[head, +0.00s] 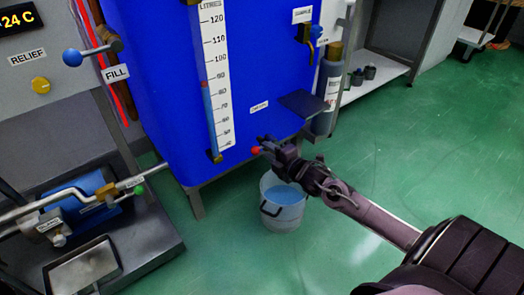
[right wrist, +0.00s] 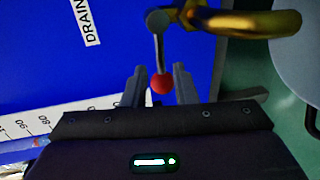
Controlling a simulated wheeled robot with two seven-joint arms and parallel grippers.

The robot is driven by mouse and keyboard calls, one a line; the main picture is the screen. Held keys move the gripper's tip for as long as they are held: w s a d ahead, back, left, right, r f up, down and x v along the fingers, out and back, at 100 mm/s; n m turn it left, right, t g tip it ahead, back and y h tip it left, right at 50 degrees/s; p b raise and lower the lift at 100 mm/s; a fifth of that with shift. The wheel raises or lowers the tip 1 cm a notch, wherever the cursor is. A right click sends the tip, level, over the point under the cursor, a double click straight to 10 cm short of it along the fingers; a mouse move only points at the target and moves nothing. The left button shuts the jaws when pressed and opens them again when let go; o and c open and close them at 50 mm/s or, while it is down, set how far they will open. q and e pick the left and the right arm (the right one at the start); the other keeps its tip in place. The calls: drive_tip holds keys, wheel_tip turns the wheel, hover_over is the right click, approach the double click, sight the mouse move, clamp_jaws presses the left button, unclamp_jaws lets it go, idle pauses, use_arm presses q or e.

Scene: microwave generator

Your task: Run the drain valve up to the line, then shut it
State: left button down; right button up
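The drain valve shows in the right wrist view as a brass pipe (right wrist: 245,22) with a grey lever (right wrist: 159,45) ending in a red ball knob (right wrist: 161,84). The lever stands across the pipe. In the head view the red knob (head: 256,151) is low on the front of the blue tank (head: 160,90). My right gripper (right wrist: 160,80) is open, its two fingers on either side of the knob; contact is unclear. It also shows in the head view (head: 266,147). A bucket (head: 289,222) holding blue liquid stands below. The litre scale (head: 216,60) has a red mark near 90.
A dark plate (head: 304,103) juts from the tank just above my right gripper. A grey cylinder (head: 328,85) stands beside the tank. A fill lever with a blue knob (head: 73,58) and a pump bench (head: 125,240) are at left. The green floor at right is clear.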

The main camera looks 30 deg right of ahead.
drive_tip(key=shift+b+x, duration=0.95)
drive_tip(key=shift+x, duration=1.15)
drive_tip(key=shift+f, duration=0.1)
clamp_jaws()
